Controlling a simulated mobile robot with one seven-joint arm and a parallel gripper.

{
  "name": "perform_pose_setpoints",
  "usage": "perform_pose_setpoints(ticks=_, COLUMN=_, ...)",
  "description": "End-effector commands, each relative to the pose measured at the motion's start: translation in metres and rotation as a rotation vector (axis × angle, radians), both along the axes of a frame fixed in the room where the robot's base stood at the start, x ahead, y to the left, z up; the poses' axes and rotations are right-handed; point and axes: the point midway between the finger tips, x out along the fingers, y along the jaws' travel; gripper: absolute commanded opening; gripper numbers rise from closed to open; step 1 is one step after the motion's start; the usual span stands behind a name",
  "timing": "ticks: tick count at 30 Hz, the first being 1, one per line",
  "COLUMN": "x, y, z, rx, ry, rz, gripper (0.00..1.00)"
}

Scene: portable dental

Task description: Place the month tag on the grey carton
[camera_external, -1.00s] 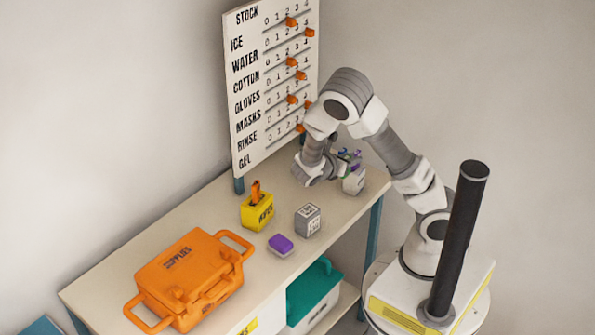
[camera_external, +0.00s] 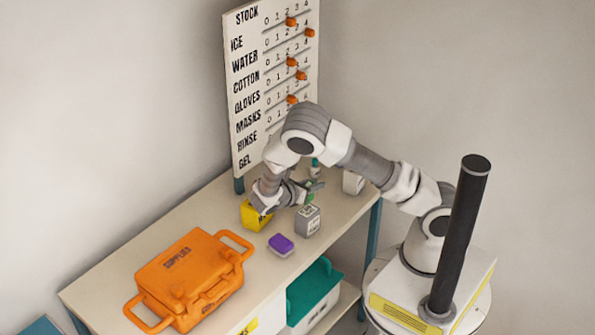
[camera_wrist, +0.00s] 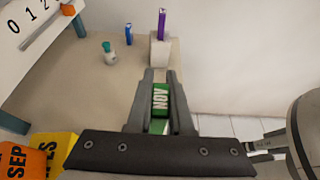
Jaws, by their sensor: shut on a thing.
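My gripper (camera_external: 308,189) is shut on a green month tag (camera_wrist: 160,97) marked NOV, which sits between the two fingers in the wrist view. In the external view, a bit of the green tag (camera_external: 311,197) shows just above and behind the grey carton (camera_external: 307,221). The carton stands upright on the bench, with printing on its side. I cannot tell whether the tag touches it. The carton cannot be made out in the wrist view.
A purple block (camera_external: 281,244) and orange supplies case (camera_external: 190,275) lie nearer. A white holder (camera_external: 353,182) and small bottle (camera_wrist: 109,53) stand behind.

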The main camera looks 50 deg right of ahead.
Motion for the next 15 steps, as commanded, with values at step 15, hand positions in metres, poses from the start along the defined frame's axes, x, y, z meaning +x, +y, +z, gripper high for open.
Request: perform_pose_setpoints(ticks=15, x=0.0, y=-0.001, z=-0.034, rx=0.0, ry=0.0, rz=0.001, gripper=0.0)
